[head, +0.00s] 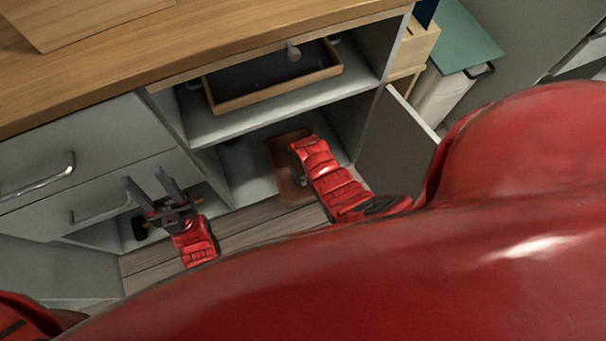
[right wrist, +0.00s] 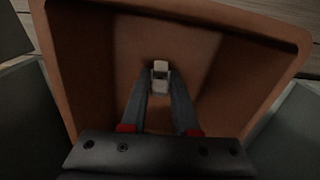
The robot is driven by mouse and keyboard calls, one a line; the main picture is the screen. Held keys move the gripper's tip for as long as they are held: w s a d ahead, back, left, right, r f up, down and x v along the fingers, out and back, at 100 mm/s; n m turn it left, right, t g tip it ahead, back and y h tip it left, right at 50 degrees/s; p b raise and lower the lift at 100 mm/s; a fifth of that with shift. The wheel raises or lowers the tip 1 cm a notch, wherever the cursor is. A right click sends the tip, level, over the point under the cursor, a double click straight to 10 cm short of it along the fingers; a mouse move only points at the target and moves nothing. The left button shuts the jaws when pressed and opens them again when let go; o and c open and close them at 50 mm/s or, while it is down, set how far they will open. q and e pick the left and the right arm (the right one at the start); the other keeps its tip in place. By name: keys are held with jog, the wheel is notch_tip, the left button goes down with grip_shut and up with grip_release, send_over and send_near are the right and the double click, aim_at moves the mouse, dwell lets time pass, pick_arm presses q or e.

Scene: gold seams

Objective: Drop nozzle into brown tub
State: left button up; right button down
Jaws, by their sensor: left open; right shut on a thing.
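The brown tub (head: 285,180) stands low in the open cabinet, partly hidden by my right arm. It fills most of the right wrist view, where its inner wall (right wrist: 90,50) shows. My right gripper (right wrist: 160,88) points into the tub, shut on the small pale nozzle (right wrist: 160,70). The nozzle is held between the fingertips over the tub's inside; its gap to the tub's bottom is hard to judge. In the head view the right fingertips are hidden. My left gripper (head: 144,177) is open and empty in front of the drawers.
A wood-rimmed tray (head: 270,93) with a dark inside sits on the shelf above the tub. The cabinet door (head: 398,150) stands open to the right of my right arm. Grey drawers (head: 80,150) with handles are at left, under the wooden counter (head: 170,50).

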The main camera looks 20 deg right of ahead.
jog(key=shift+f+b, duration=0.4)
jog(key=shift+f, duration=0.25)
jog(key=c, duration=0.7)
grip_release()
jog(key=shift+o, duration=0.2)
jog(key=shift+r+p, duration=0.4)
jog(key=shift+r, duration=0.2)
notch_tip(320, 180, up, 7)
jog(key=shift+f+p, duration=0.1)
jog(key=shift+p, duration=1.1)
jog(key=shift+s+r, duration=0.1)
jog(key=shift+r, duration=0.3)
